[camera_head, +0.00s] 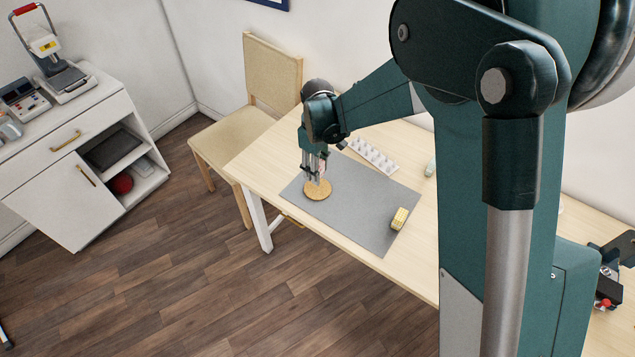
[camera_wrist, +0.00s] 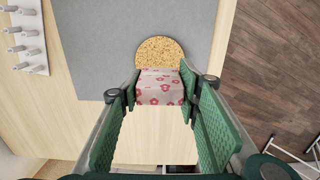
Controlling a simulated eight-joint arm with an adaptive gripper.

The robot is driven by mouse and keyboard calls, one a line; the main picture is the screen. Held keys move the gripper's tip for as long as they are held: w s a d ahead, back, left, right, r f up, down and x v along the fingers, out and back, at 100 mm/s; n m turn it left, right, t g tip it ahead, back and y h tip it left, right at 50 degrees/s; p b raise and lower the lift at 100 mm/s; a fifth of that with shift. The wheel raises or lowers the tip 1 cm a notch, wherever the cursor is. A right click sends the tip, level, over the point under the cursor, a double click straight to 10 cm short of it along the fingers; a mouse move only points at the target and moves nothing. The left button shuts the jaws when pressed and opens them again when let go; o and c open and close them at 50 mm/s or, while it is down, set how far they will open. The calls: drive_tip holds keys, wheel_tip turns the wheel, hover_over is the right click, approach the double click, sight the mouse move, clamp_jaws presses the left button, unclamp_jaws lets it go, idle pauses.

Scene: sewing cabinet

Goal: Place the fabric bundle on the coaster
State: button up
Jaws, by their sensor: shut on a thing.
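The fabric bundle (camera_wrist: 160,86) is pale with pink flowers. It sits between the fingertips of my gripper (camera_wrist: 158,92), which is shut on it. In the head view my gripper (camera_head: 316,175) points down over the mat, and a small pinkish part of the bundle (camera_head: 322,167) shows among its fingers. The round cork coaster (camera_head: 318,192) lies on the grey mat under the fingertips. In the wrist view the bundle hides part of the coaster (camera_wrist: 160,49). I cannot tell whether the bundle touches the coaster.
The grey mat (camera_head: 355,215) lies on the light wooden table (camera_head: 262,160). A yellow block-like item (camera_head: 399,219) stands near its right edge. A white rack with pegs (camera_head: 372,155) lies behind the mat. A chair (camera_head: 235,135) stands at the table's left. The mat's middle is clear.

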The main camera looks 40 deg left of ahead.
drive_tip(key=shift+f, duration=1.15)
drive_tip(key=shift+f+b, duration=0.35)
drive_tip(key=shift+f, duration=1.5)
drive_tip(key=shift+f, duration=0.1)
drive_tip(key=shift+o, duration=1.3)
drive_tip(key=shift+f, duration=0.1)
drive_tip(key=o, duration=0.4)
drive_tip(key=shift+o, duration=0.2)
drive_tip(key=shift+r, duration=0.2)
wheel_tip(320, 180, up, 12)
drive_tip(key=shift+p, duration=0.75)
